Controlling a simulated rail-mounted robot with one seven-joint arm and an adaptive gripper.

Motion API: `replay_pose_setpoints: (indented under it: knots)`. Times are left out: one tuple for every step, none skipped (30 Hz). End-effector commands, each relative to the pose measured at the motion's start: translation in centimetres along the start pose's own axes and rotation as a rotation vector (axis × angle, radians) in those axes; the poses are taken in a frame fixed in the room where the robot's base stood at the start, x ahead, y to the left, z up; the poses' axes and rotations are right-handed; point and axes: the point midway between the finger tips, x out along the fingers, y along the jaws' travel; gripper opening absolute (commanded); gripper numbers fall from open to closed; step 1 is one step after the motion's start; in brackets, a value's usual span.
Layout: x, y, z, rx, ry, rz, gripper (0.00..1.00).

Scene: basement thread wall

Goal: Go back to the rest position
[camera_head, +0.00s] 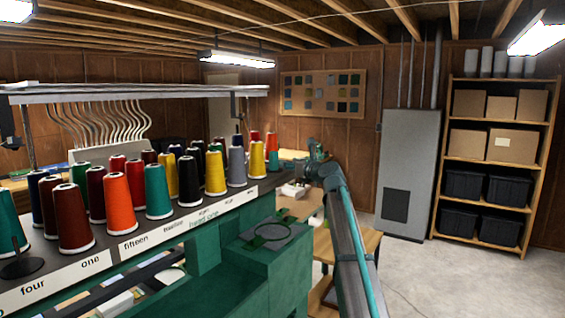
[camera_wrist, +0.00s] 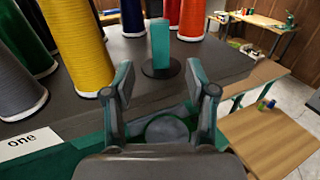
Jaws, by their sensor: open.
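My gripper (camera_wrist: 160,78) is open in the wrist view, with its two fingers spread and nothing held between them. Beyond the fingertips, a narrow teal post (camera_wrist: 160,45) stands upright on a dark round base on the grey shelf top. A yellow thread cone (camera_wrist: 78,50) stands to the left of the fingers, with a grey cone (camera_wrist: 22,90) farther left. In the head view my arm reaches up from the lower right toward the far end of the thread rack (camera_head: 205,205); my gripper's fingers cannot be made out there.
Several coloured cones, such as an orange one (camera_head: 118,205), line the rack under an overhead rail (camera_head: 130,92). A wooden table (camera_head: 360,243) stands beside my arm. A grey cabinet (camera_head: 408,165) and a shelf of boxes (camera_head: 495,150) stand at the back right. Open concrete floor lies before them.

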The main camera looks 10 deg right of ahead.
Motion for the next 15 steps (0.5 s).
replay_pose_setpoints:
  knots:
    - [-0.7,0.1,-0.1,0.000,0.000,0.000,0.57]
    - [-0.9,0.1,0.0,-0.004,0.000,0.000,0.57]
    - [-1.1,0.0,0.0,-0.017,0.000,-0.001,0.57]
    - [-1.2,0.0,0.0,-0.031,0.000,0.000,0.57]
    - [-1.2,0.0,0.0,-0.051,0.001,0.001,0.57]
    - [-1.3,0.1,-0.1,-0.087,0.003,0.004,0.57]
    - [-1.2,0.2,-0.2,-0.123,0.007,0.009,0.57]
    - [-1.2,0.2,-0.3,-0.170,0.014,0.014,0.57]
    - [-1.3,0.4,-0.7,-0.245,0.027,0.020,0.57]
    - [-1.4,0.5,-1.0,-0.311,0.041,0.026,0.57]
    - [-1.6,0.7,-1.5,-0.384,0.056,0.034,0.57]
    - [-2.1,1.1,-2.3,-0.491,0.081,0.046,0.57]
    - [-2.6,1.4,-3.2,-0.576,0.102,0.057,0.57]
    - [-3.1,1.7,-4.6,-0.660,0.130,0.072,0.57]
    - [-3.6,2.0,-7.3,-0.769,0.172,0.099,0.57]
